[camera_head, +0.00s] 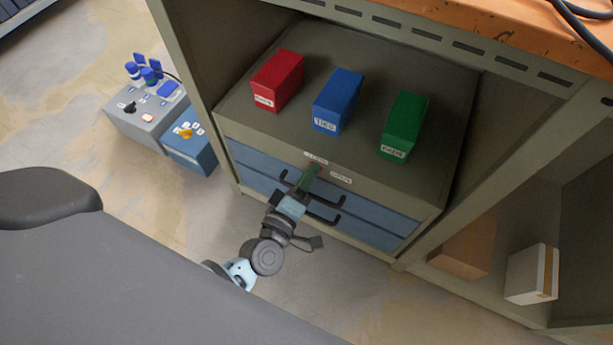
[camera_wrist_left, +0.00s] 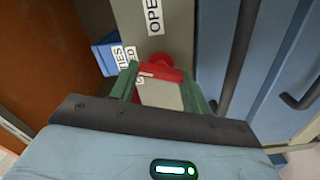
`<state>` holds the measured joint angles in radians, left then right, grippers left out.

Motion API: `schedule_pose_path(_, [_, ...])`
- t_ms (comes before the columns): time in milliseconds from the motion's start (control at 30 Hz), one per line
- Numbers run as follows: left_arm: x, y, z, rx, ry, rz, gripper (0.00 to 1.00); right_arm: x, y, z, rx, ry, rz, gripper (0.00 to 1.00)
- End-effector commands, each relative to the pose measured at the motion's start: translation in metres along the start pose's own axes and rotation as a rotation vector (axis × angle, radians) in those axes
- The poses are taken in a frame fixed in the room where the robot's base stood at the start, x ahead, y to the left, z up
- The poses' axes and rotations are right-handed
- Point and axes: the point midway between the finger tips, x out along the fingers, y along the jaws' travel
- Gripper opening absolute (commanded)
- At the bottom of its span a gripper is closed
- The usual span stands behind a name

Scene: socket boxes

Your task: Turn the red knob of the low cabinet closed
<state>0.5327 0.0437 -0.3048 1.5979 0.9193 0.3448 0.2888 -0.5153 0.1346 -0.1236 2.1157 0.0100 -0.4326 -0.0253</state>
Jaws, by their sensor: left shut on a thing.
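The low cabinet (camera_head: 345,203) has blue drawer fronts and stands inside a larger shelf frame. The red knob (camera_wrist_left: 160,72) sits on its front, beside an OPEN label (camera_wrist_left: 154,16). In the head view my left gripper (camera_head: 310,174) reaches the top middle of the cabinet front and covers most of the knob. In the left wrist view its green fingers (camera_wrist_left: 160,92) are on both sides of the knob, shut on it. The knob's pointing direction is partly hidden by the gripper. My right gripper is in neither view.
Red (camera_head: 277,80), blue (camera_head: 337,100) and green (camera_head: 404,125) boxes stand on the cabinet top. Dark drawer handles (camera_head: 322,217) jut out close to my left gripper. Grey (camera_head: 140,112) and blue (camera_head: 188,145) control boxes stand to the left. Cardboard boxes (camera_head: 532,274) lie at the right.

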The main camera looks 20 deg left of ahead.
Motion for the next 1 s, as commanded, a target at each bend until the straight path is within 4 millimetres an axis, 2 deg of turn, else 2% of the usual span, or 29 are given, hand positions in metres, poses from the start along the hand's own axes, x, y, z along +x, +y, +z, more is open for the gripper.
schedule_pose_path(433, [-0.0006, -0.002, 0.0006, -0.301, 0.0, -0.001, 0.24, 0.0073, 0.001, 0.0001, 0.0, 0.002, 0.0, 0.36])
schedule_pose_path(1000, [-0.0006, -0.0019, 0.0006, -0.382, 0.0, -0.001, 0.24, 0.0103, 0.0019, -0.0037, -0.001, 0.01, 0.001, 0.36])
